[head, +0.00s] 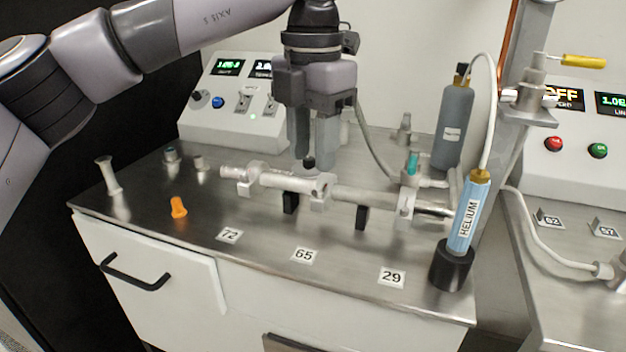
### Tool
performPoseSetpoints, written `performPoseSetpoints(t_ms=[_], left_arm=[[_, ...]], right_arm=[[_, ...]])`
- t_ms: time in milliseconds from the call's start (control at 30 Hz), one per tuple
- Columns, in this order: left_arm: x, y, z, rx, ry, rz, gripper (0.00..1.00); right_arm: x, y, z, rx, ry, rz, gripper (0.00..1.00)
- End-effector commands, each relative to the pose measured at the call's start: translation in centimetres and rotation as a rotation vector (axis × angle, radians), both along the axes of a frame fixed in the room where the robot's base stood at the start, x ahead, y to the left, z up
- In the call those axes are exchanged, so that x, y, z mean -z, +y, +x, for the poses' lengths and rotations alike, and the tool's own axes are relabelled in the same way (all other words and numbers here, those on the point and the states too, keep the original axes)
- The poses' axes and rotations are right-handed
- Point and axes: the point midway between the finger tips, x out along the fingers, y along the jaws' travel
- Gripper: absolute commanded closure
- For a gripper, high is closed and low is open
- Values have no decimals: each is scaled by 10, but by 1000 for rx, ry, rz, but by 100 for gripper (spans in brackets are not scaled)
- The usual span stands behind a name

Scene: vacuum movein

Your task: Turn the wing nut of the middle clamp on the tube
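The pale metal tube (368,194) lies horizontally across the left bench. Three clamps sit around it: a left one (246,184), the middle one (321,192) and a right one (406,205). My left gripper (312,163) points down just above the tube by the middle clamp. Its two fingers stand a little apart. A small dark piece shows by the fingertips; I cannot tell whether it is the wing nut or whether it is held. The fingers hide the top of the middle clamp. My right gripper is not in view.
Black supports (362,217) stand under the tube. A helium cylinder (467,218) in a black base and a grey bottle (453,128) stand at right. An orange cone (178,207) stands front left. Number cards (304,255) lie along the clear front edge.

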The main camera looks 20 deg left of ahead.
Motion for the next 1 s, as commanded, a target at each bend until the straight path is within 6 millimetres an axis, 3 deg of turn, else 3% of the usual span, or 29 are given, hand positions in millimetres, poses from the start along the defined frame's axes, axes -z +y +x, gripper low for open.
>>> performPoseSetpoints(t_ms=[100,300,667,800,1000], left_arm=[[23,0,0,2,4,0,62],[47,0,-1,2,3,-4,62],[54,-1,-1,4,2,-4,62],[54,-1,-1,4,2,-4,100],[54,-1,-1,11,3,-5,100]], right_arm=[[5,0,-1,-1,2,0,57],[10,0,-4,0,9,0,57],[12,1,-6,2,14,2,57],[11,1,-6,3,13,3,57],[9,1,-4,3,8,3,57]])
